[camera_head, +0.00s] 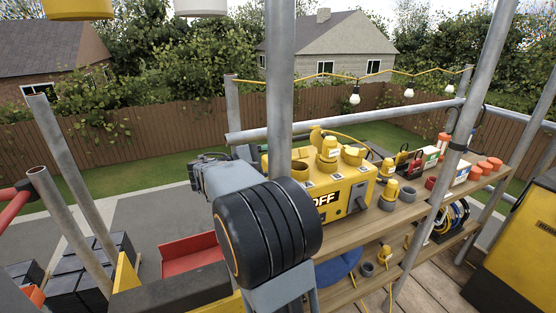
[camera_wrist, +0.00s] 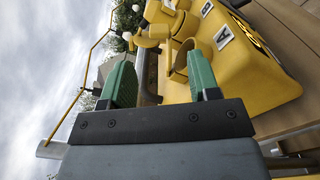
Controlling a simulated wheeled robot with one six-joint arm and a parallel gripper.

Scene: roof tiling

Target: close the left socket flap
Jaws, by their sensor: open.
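The yellow power box (camera_head: 340,188) with "OFF" on its front stands on the wooden shelf in the head view. Round sockets line its top. The left socket (camera_head: 299,168) is partly behind my arm and a pole, and I cannot make out its flap clearly. In the wrist view the box (camera_wrist: 262,75) is at the right, turned sideways, with a yellow socket part (camera_wrist: 180,62) just beyond my fingers. My gripper (camera_wrist: 160,84) is open, its green fingertips apart; nothing is visibly held.
A scaffold pole (camera_head: 280,90) rises in front of the box's left end, and a rail (camera_head: 350,120) runs behind it. A red tray (camera_head: 192,255) lies lower left.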

